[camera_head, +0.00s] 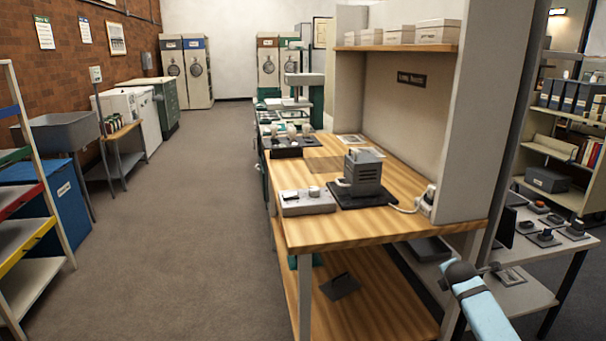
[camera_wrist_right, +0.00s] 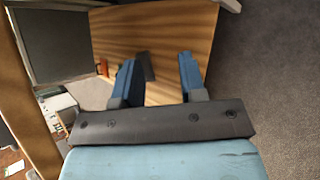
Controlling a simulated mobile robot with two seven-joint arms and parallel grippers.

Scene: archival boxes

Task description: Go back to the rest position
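My right gripper (camera_wrist_right: 158,75) shows in the right wrist view with its two blue fingers apart and nothing held between them. Beyond the fingers is a wooden surface (camera_wrist_right: 185,30) with a small dark flat object (camera_wrist_right: 150,66) on it. In the head view a light blue part of my right arm (camera_head: 485,312) with a dark joint comes in at the lower right, in front of the workbench's right side. The right fingers cannot be made out there. My left gripper is in neither view.
A wooden workbench (camera_head: 380,226) carries a grey device (camera_head: 363,176) on a black base and a control box (camera_head: 306,202). Its lower shelf (camera_head: 385,300) holds a dark flat object (camera_head: 340,286). A grey side table (camera_head: 520,292) stands at right. The carpet (camera_head: 185,230) on the left is clear.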

